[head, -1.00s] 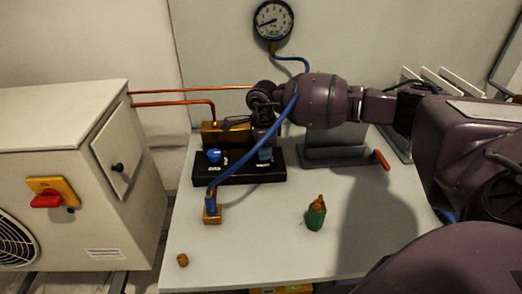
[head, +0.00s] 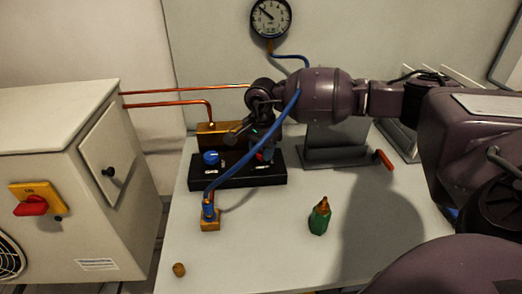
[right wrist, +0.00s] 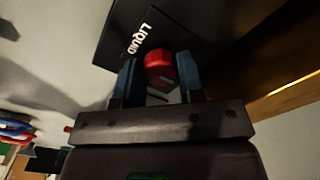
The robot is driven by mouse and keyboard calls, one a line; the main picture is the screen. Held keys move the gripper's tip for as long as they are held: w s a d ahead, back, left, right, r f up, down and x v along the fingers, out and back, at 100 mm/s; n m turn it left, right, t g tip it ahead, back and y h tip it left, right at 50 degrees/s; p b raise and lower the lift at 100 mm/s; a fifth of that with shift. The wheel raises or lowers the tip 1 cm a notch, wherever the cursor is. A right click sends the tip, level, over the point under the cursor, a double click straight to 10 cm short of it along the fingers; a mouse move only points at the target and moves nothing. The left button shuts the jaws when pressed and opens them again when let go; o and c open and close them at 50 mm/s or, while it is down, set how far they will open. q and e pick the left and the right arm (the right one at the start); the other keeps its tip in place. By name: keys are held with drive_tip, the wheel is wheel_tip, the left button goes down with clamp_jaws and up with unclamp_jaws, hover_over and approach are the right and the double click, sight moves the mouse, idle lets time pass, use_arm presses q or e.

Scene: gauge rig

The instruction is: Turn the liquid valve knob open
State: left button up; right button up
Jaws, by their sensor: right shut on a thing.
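The liquid valve knob is red (right wrist: 159,66) and sits beside the white LIQUID label on the black manifold block (head: 225,180). In the right wrist view it lies between the two blue fingers of my right gripper (right wrist: 158,72), which is shut on it. In the head view the right gripper (head: 264,150) reaches the right end of the block from above, and its wrist and the blue hose partly hide the red knob. A blue knob (head: 211,158) stands at the block's left end. My left gripper is not in view.
A blue hose (head: 240,165) runs from a brass fitting (head: 210,222) across the block. A gauge (head: 271,18) hangs on the wall behind. A green bottle (head: 319,218) and a small brass cap (head: 179,270) stand on the table. The grey unit (head: 60,170) stands left.

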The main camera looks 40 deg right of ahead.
idle(0.4)
drive_tip(key=o, duration=0.9)
drive_tip(key=shift+r+p, duration=0.55)
drive_tip(key=shift+r, duration=4.9)
